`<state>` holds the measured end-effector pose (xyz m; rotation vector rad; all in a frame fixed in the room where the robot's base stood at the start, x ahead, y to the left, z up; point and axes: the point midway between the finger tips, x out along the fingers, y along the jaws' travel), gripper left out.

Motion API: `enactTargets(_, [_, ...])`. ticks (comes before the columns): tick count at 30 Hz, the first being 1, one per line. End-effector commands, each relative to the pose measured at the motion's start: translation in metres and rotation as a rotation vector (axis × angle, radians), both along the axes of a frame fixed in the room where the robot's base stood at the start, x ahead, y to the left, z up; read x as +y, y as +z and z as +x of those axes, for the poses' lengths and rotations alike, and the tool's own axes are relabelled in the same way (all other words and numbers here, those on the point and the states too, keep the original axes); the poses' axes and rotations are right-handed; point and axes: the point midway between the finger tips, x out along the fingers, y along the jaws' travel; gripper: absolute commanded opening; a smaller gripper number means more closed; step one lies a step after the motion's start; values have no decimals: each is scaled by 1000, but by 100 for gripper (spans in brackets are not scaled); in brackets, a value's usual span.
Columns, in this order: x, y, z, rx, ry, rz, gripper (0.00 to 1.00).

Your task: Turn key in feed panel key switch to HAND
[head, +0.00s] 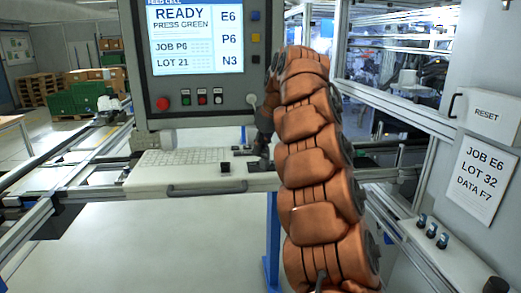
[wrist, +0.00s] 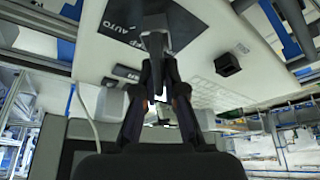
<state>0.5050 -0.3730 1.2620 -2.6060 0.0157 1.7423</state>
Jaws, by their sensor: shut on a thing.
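The feed panel key switch has a dark plate (wrist: 122,18) near the top of the wrist view, turned on its side there. The word AUTO shows on it; a second label is mostly hidden and I cannot read it. My gripper (wrist: 158,60) is shut on the grey key (wrist: 155,22), which stands at the plate. The key's tip and its exact pointing are hidden by the fingers. In the head view my gripper (head: 260,152) reaches down to the white shelf, right of the keyboard, and hides the key.
A screen panel (head: 205,45) reading READY, PRESS GREEN stands above the shelf, with a red button (head: 162,103) below its screen. A keyboard (head: 178,158) and a small black block (wrist: 227,64) sit on the shelf.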

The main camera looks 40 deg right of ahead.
Motion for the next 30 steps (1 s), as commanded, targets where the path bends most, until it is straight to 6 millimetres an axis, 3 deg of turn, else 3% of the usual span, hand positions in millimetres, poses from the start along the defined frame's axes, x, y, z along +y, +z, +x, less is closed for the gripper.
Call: enactTargets(30, [5, 2, -4, 1, 413, 1, 0])
